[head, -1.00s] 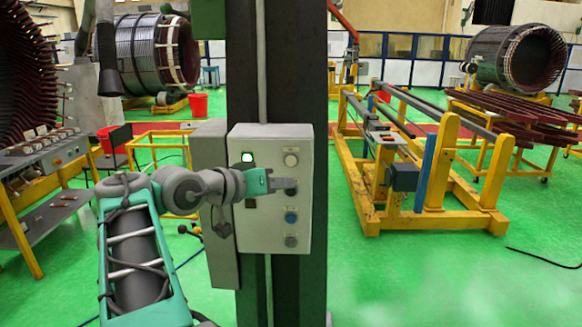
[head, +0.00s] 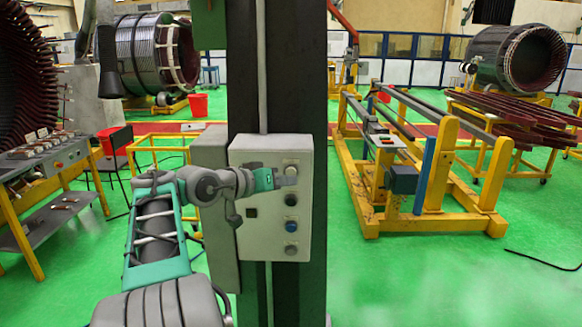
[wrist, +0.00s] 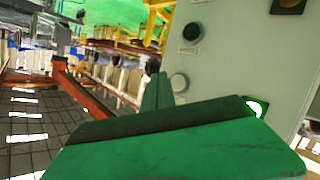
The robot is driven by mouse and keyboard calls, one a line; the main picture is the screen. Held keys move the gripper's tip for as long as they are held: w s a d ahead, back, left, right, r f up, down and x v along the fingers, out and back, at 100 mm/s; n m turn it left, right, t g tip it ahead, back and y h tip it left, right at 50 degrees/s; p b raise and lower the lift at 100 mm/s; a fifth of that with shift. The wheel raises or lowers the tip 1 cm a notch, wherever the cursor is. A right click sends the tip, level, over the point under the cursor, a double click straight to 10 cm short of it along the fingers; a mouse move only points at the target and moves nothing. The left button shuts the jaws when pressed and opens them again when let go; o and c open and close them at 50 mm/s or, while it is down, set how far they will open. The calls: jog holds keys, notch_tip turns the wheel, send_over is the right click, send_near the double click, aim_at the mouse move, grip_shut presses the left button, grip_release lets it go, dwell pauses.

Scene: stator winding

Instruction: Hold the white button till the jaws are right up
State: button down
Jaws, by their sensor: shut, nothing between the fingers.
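The white button (head: 291,169) is the top one on the grey control box (head: 268,243) in the head view. My gripper (head: 289,181) is shut and empty. Its tips overlap the lower part of the white button; I cannot tell whether they press it. In the wrist view my green gripper (wrist: 158,93) fills the lower part and hides some of the box. A lit lamp (wrist: 257,107) shows beside it; the gripper hides this lamp in the head view. I cannot make out the jaws.
Below the white button are a black button (head: 291,200), a blue button (head: 291,225) and a grey button (head: 291,250). A dark square (head: 251,212) is left of them. The box is on a dark column (head: 285,90). A yellow frame (head: 440,215) stands right.

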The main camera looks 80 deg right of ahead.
aim_at(291, 173)
jog(key=shift+w+d, duration=0.15)
jog(key=shift+d, duration=0.5)
dwell(1.5)
jog(key=shift+d+p, duration=0.35)
jog(key=shift+d, duration=0.1)
